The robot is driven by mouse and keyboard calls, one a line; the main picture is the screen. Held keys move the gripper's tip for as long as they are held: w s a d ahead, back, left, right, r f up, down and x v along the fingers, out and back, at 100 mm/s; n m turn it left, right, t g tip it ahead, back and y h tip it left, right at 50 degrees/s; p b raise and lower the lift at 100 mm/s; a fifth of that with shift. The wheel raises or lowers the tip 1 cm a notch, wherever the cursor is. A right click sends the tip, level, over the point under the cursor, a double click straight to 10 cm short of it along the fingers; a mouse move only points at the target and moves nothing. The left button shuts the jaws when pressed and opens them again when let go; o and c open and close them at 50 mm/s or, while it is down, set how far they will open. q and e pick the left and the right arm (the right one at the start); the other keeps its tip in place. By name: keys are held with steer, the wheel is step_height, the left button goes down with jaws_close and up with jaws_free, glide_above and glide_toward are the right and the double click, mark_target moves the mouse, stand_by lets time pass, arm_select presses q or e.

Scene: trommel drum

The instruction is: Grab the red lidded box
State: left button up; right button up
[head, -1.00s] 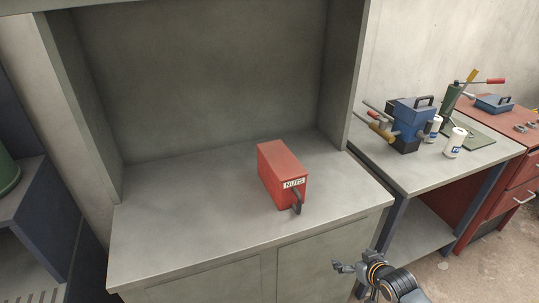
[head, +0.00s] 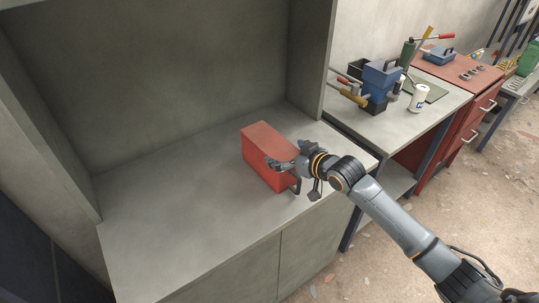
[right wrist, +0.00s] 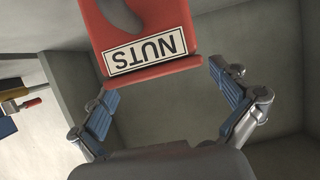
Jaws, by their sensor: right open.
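The red lidded box (head: 262,150) stands upright on the grey cabinet top, to the left of my right gripper in the head view. In the right wrist view the box's end with the "NUTS" label (right wrist: 144,52) is upside down. The open fingers (right wrist: 165,95) are spread on either side of the box's edge; whether they touch it I cannot tell. My left gripper is not in view.
The grey cabinet top (head: 170,215) is otherwise bare, with walls behind and at both sides. A second bench to the right holds a blue vise-like device (head: 380,83) and a white can (head: 419,98). A red drawer cabinet (head: 470,110) stands beyond it.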

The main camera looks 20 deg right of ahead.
mark_target(278, 147)
steer(key=shift+w+a, duration=0.15)
steer(key=shift+w, duration=0.25)
steer(key=shift+w+p, duration=0.35)
steer(key=shift+w, duration=0.05)
steer(key=x, duration=0.3)
steer(key=shift+w+p, duration=0.2)
steer(key=shift+p, duration=0.2)
steer(key=shift+w+a+f, duration=0.25)
steer(key=shift+w, duration=0.05)
steer(key=shift+d, duration=0.1)
steer(key=shift+c, duration=0.8)
steer(key=c, duration=1.5)
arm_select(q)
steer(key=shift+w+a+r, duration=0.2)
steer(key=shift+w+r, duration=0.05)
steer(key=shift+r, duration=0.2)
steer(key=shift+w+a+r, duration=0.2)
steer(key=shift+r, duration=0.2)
arm_select(e)
steer(key=shift+r, duration=0.15)
